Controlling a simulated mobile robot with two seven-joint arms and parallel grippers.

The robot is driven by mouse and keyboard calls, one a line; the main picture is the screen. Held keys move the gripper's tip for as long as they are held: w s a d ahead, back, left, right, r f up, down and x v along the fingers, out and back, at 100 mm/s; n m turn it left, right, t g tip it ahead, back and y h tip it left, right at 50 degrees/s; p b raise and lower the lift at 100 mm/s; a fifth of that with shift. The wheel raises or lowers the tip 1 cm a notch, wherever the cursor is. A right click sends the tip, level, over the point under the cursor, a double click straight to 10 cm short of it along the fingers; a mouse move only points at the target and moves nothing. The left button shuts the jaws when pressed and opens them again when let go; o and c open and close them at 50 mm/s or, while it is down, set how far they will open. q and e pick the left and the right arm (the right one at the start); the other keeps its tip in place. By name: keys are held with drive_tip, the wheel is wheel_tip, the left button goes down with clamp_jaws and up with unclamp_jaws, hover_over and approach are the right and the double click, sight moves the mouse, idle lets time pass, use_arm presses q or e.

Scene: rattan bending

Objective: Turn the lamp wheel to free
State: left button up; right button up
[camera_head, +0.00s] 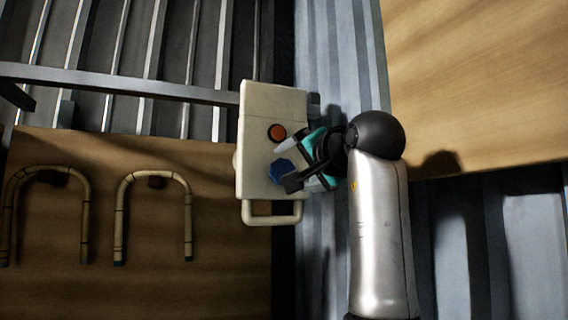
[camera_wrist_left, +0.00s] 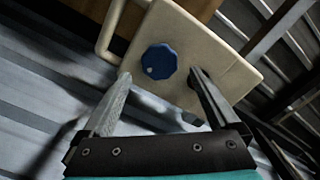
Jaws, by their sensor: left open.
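A blue, faceted lamp wheel (camera_head: 280,170) sits on the face of a cream box (camera_head: 258,110). A round orange-red lamp or button (camera_head: 277,132) is on the same face, above the wheel. My left gripper (camera_head: 285,164) is open at the right side of the box, its fingers near the wheel. In the left wrist view the wheel (camera_wrist_left: 160,61) shows whole, between and slightly beyond the two fingertips (camera_wrist_left: 159,73). It has a small pale mark at its lower left. No contact between fingers and wheel is visible. My right gripper is not in view.
The box has a cream handle loop (camera_head: 272,219) at its lower end. Two bent rattan hoops (camera_head: 153,178) (camera_head: 48,172) lie on a wooden board at the left. Metal bars (camera_head: 150,90) run behind at the upper left. A wooden panel (camera_head: 480,80) is at the upper right.

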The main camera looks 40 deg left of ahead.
sight(285, 171)
use_arm(q)
drive_tip(key=p+x, duration=0.2)
drive_tip(key=x, duration=0.4)
drive_tip(key=shift+a, duration=0.1)
drive_tip(key=shift+c, duration=0.2)
drive_tip(key=c, duration=1.3)
